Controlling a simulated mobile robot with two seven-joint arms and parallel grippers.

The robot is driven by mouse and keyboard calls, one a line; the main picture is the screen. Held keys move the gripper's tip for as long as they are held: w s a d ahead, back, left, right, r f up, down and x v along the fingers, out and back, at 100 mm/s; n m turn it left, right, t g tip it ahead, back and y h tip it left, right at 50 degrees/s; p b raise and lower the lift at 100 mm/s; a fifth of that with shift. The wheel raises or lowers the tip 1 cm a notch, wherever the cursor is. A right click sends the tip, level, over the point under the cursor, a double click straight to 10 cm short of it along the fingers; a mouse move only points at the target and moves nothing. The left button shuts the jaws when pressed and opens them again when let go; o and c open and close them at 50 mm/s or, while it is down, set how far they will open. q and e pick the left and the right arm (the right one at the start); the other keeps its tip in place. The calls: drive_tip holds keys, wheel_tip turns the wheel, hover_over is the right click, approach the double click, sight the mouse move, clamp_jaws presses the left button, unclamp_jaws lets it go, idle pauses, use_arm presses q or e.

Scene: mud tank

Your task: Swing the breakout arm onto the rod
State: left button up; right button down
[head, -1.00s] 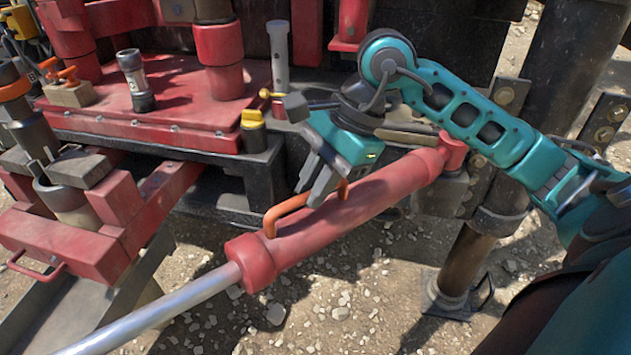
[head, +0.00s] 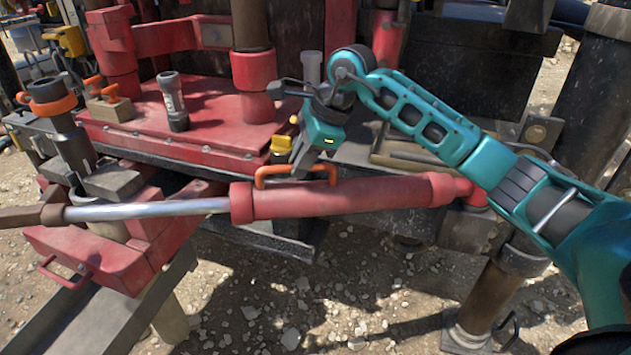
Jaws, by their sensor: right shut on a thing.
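The breakout arm is a red cylinder (head: 340,197) with a silver shaft (head: 150,208) and a brown end piece (head: 32,215). It lies nearly level across the head view, its right end at a red pivot. My right gripper (head: 301,170) is shut on the orange handle (head: 270,172) on top of the cylinder. The rod, a dark upright pipe (head: 72,148) with an orange collar (head: 52,106), stands at the left. The brown end piece shows at the rod's lower left; whether they touch I cannot tell. My left gripper is not in view.
A red deck (head: 215,115) behind the arm carries a small grey cylinder (head: 173,100) and a block with orange clips (head: 110,106). A red clamp block (head: 110,262) sits below the shaft. Dark posts stand at the right. Gravel ground (head: 270,310) in front is open.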

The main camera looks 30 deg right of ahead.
use_arm(q)
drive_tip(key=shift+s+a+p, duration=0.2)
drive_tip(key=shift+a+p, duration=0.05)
drive_tip(key=shift+p, duration=0.05)
use_arm(e)
drive_tip(key=w+d+m, duration=0.2)
drive_tip(key=w+d, duration=0.1)
drive_tip(key=w, duration=0.5)
drive_tip(key=shift+d+r+t+h, duration=0.2)
drive_tip(key=shift+d+t+h, duration=0.15)
drive_tip(key=shift+t+h, duration=0.05)
drive_tip(key=shift+r+m, duration=0.1)
drive_tip(key=shift+m, duration=0.2)
drive_tip(key=c, duration=1.1)
unclamp_jaws()
drive_tip(key=shift+w+d, duration=0.1)
drive_tip(key=shift+w, duration=0.05)
drive_tip(key=shift+f, duration=0.25)
drive_tip(key=shift+r, duration=0.1)
use_arm(q)
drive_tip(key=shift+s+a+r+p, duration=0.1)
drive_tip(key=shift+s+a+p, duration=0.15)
drive_tip(key=shift+p, duration=0.4)
use_arm(e)
drive_tip(key=v, duration=1.2)
drive_tip(key=shift+r, duration=0.4)
